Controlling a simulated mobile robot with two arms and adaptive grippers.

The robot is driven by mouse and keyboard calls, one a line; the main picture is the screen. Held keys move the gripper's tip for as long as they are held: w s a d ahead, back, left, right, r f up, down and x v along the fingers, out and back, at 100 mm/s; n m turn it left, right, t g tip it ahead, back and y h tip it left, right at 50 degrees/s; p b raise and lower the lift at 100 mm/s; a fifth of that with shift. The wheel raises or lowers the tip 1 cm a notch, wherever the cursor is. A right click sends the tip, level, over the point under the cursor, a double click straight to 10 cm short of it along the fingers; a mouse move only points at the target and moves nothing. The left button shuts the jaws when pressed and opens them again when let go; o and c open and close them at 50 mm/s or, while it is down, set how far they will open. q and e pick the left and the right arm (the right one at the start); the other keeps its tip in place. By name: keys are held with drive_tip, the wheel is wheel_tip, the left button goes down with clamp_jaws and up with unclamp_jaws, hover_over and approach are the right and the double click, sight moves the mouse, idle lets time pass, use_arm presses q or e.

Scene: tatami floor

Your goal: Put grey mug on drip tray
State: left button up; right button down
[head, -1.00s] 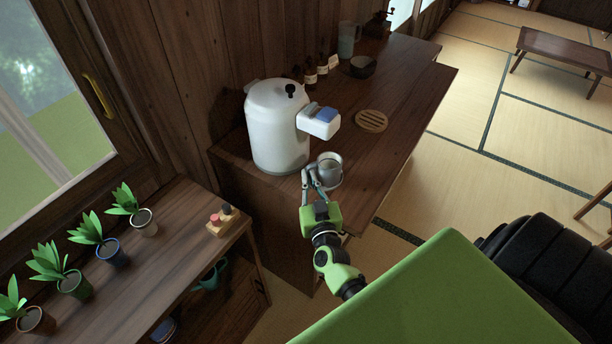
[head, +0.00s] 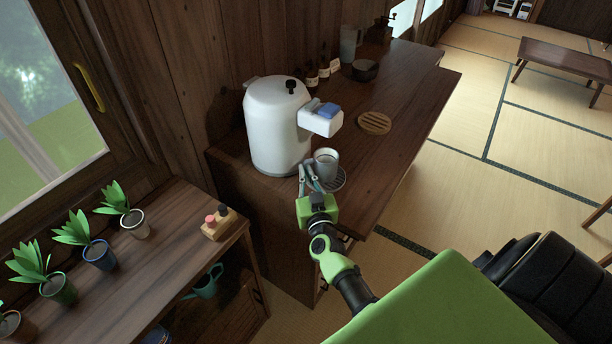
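The grey mug (head: 326,160) stands upright in front of the white dispenser (head: 276,130), below its spout. The drip tray (head: 339,183), a round dark grate, shows under and to the right of the mug's base. The mug covers part of the tray, and I cannot tell whether its base touches it.
A round slatted wooden trivet (head: 375,122) lies on the dark counter (head: 400,100). A dark bowl (head: 365,70), bottles and a glass pitcher (head: 350,42) stand farther back. Potted plants and a wooden block with knobs (head: 218,223) sit on the lower left shelf. The counter's right side is clear.

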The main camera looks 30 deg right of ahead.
drive_tip(key=c, duration=2.3)
unclamp_jaws()
drive_tip(key=shift+f, duration=0.1)
drive_tip(key=shift+s, duration=0.1)
drive_tip(key=v, duration=1.2)
drive_tip(key=shift+a+b, duration=0.1)
drive_tip(key=shift+b, duration=0.2)
